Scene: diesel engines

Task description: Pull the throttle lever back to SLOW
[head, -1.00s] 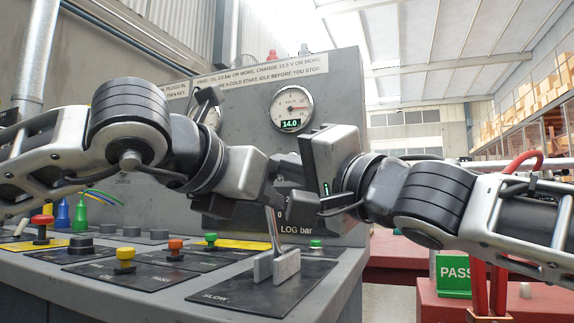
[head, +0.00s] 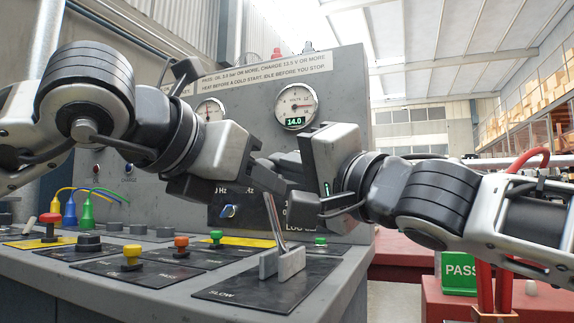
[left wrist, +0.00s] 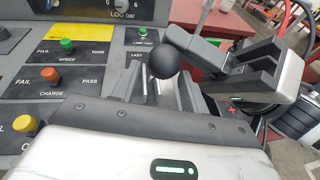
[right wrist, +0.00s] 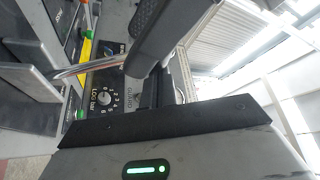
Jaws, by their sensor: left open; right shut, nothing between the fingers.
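The throttle lever (head: 277,220) is a thin silver rod rising from a grey slotted bracket (head: 283,263) on a black plate marked SLOW at its near-left end. It leans slightly left in the head view; its top is behind the grippers. In the left wrist view its black ball knob (left wrist: 164,62) shows between my left fingers. My left gripper (head: 266,182) is open at the lever's top; contact with the knob cannot be told. My right gripper (head: 298,183) is shut and empty, close beside the lever top on the right. The rod also shows in the right wrist view (right wrist: 85,68).
Coloured push buttons, such as a yellow one (head: 131,257) and a green one (head: 216,238), stand on the panel left of the lever. The upright panel with a volt gauge (head: 295,107) is behind. A green PASS sign (head: 459,272) stands at the right.

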